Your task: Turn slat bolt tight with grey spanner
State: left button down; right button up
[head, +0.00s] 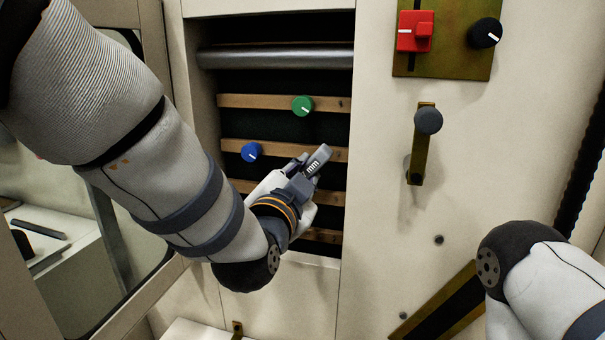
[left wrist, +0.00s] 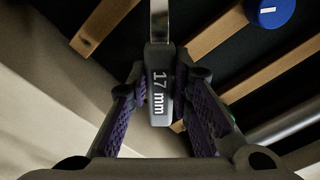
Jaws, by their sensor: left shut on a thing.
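My left gripper (head: 303,172) is shut on the grey spanner (head: 318,160), in front of the slatted opening. In the left wrist view the spanner (left wrist: 160,95) sits between both fingers (left wrist: 160,110). Its dark handle reads "17 mm" and a bright metal shank runs out of the top of the picture, so its working end is not seen there. Wooden slats (head: 270,102) cross the opening, one with a small dark spot (head: 340,104) near its right end. I cannot tell which bolt is the slat bolt, or whether the spanner touches one. My right gripper is out of view.
A green knob (head: 302,106) and a blue knob (head: 252,152) stick out from the slats. A dark roller bar (head: 280,57) spans the opening above. To the right are a grey-knobbed lever (head: 428,121), a red switch (head: 414,32) and a black dial (head: 485,33).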

pick_arm(q)
jog(key=v, duration=0.5)
jog(key=shift+s+a+r, duration=0.1)
jog(key=shift+s, duration=0.1)
dwell(0.3)
